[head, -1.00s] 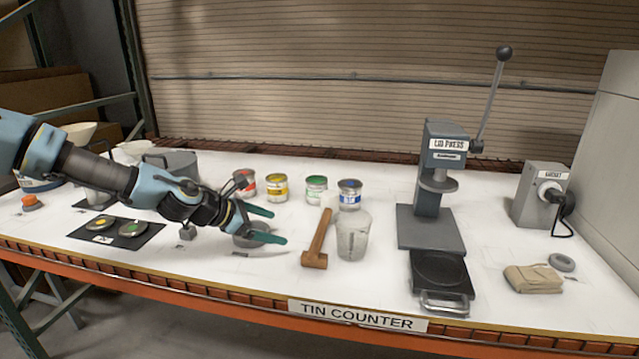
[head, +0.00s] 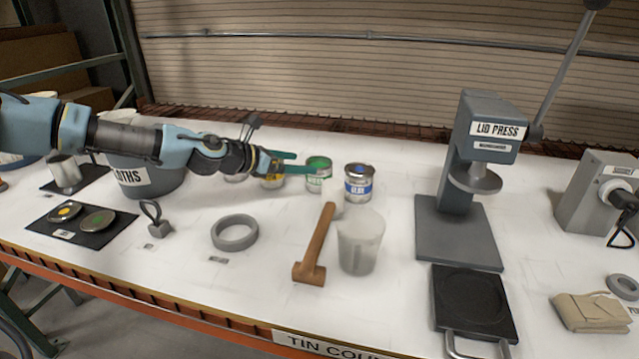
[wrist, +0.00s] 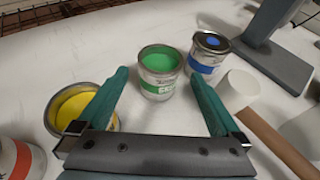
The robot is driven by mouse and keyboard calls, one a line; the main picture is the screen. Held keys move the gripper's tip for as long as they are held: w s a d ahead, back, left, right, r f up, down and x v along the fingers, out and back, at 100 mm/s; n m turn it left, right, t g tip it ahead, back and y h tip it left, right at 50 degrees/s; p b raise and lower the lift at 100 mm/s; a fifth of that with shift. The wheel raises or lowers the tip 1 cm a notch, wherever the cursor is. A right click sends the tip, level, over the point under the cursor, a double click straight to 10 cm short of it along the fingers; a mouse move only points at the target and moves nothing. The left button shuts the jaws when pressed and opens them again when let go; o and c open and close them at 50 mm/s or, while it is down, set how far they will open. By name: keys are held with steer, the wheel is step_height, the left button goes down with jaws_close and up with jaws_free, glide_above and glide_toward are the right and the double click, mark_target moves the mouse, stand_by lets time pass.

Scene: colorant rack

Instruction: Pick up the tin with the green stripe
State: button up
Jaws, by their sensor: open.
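The tin with the green stripe (head: 318,178) stands upright on the counter between the yellow tin and the blue tin. In the wrist view the green tin (wrist: 160,75) is open-topped with green inside, and it lies ahead between my fingers. My gripper (head: 312,164) is open and empty, with its two green fingers stretched toward the green tin.
The yellow tin (wrist: 73,108) is close beside my left finger, partly hidden by it. The blue-striped lidded tin (head: 358,186) stands right of the green one. A mallet (head: 314,248) and a translucent cup (head: 360,244) are in front. The lid press (head: 460,215) stands further right.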

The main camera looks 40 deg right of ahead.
mark_target(308, 177)
step_height(308, 177, down, 4)
steer(key=shift+r+b, duration=0.1)
steer(key=shift+b, duration=0.9)
steer(key=shift+b+x, duration=0.45)
steer(key=shift+x, duration=0.45)
steer(key=b+x, duration=0.2)
steer(key=x, duration=0.3)
steer(key=shift+d, duration=0.35)
steer(key=c, duration=1.3)
steer(key=shift+r, duration=0.1)
